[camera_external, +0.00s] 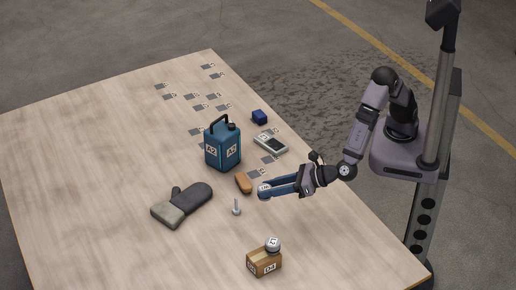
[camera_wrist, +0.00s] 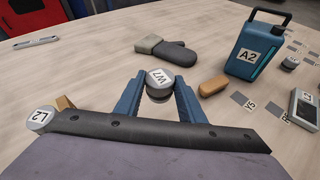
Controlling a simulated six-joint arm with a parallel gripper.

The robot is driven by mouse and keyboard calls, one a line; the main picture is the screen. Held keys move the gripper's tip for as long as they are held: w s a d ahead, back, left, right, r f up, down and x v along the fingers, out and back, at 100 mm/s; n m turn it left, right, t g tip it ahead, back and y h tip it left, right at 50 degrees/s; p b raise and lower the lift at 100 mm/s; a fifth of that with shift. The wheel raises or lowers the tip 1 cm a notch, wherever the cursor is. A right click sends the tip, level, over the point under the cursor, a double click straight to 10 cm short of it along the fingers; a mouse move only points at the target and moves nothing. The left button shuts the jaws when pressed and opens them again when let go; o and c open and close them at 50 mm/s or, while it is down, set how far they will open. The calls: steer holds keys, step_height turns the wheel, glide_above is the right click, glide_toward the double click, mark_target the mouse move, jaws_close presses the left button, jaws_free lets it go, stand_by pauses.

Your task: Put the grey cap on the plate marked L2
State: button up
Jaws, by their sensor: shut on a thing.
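My gripper (camera_external: 265,191) is shut on a round grey cap marked W7 (camera_wrist: 160,78), held between the blue fingertips in the wrist view. In the external view the cap is at the fingertips, over the table's right part. Several flat dark grey plates with labels lie on the table; one in the wrist view (camera_wrist: 243,101) has a label like Y5. Labels on the far plates (camera_external: 197,97) are too small to read.
The cardboard box (camera_external: 262,264) stands at the front.

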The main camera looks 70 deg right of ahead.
steer(key=w+d+r+m+g+h+p, duration=0.1)
steer(key=w+d+m+h+p, duration=0.25)
steer(key=d, duration=0.55)
steer(key=w+d+m+h+p, duration=0.1)
steer(key=w+d+m+h, duration=0.25)
steer(key=w+d, duration=0.4)
steer(key=r+m+g+h+p, duration=0.1)
steer(key=m+g+h+p, duration=0.3)
steer(key=m+h, duration=0.15)
glide_above(273, 145)
steer(key=shift+f+p, duration=0.45)
steer(key=shift+f, duration=4.5)
steer(key=shift+f, duration=0.1)
steer(key=shift+f, duration=0.15)
steer(key=o, duration=1.1)
